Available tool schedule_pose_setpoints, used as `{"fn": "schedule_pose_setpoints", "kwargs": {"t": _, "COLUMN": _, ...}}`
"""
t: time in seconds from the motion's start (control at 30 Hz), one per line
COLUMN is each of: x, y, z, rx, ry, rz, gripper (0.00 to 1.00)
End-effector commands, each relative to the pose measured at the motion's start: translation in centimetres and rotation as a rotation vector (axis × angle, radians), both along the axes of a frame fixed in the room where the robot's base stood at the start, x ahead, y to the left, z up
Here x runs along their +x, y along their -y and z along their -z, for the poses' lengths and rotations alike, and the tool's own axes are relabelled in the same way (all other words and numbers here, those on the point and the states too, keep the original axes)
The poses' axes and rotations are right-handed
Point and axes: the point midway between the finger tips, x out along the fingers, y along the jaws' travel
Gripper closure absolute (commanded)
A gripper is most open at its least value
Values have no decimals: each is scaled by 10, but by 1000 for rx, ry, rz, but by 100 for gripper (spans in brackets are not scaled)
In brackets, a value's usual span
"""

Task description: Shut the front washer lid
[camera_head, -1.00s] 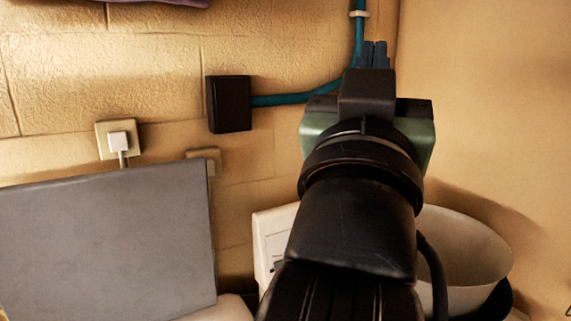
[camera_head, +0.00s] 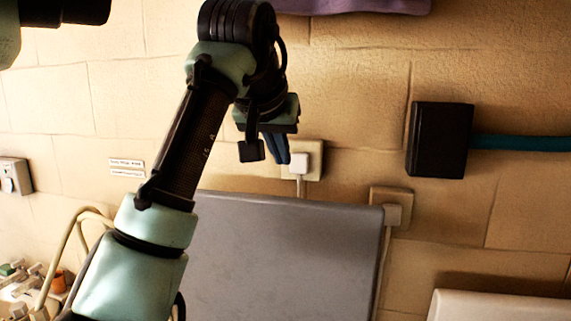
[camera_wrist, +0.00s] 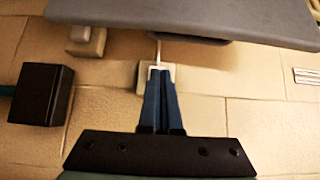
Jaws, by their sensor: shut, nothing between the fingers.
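The grey washer lid (camera_head: 285,255) stands raised in front of the wall in the head view. Its lower part lies beyond the bottom of the picture. In the wrist view the lid (camera_wrist: 200,18) spans the top of the picture. My gripper (camera_head: 281,160) is above the lid's top edge, close to the wall. Its two blue fingers are shut together and empty. In the wrist view my gripper (camera_wrist: 161,72) points towards the lid's edge, and a small gap shows between them. The washer's body is not visible.
A white plug in a socket (camera_head: 308,160) sits on the wall just behind my fingers, with another socket (camera_head: 391,203) to its right. A black box (camera_head: 438,140) with a blue pipe (camera_head: 520,143) is farther right. Cluttered small items (camera_head: 25,285) lie at lower left.

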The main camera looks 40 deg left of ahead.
Motion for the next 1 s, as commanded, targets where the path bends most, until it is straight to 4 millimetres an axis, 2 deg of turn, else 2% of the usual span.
{"fn": "schedule_pose_setpoints", "kwargs": {"t": 0.43, "x": 56, "y": -30, "z": 61, "rx": 0, "ry": -1, "rz": 1, "gripper": 100}}
{"fn": "schedule_pose_setpoints", "kwargs": {"t": 0.7, "x": 32, "y": -17, "z": 63, "rx": 3, "ry": 3, "rz": 3, "gripper": 100}}
{"fn": "schedule_pose_setpoints", "kwargs": {"t": 1.0, "x": 21, "y": -10, "z": 66, "rx": 1, "ry": 3, "rz": 3, "gripper": 100}}
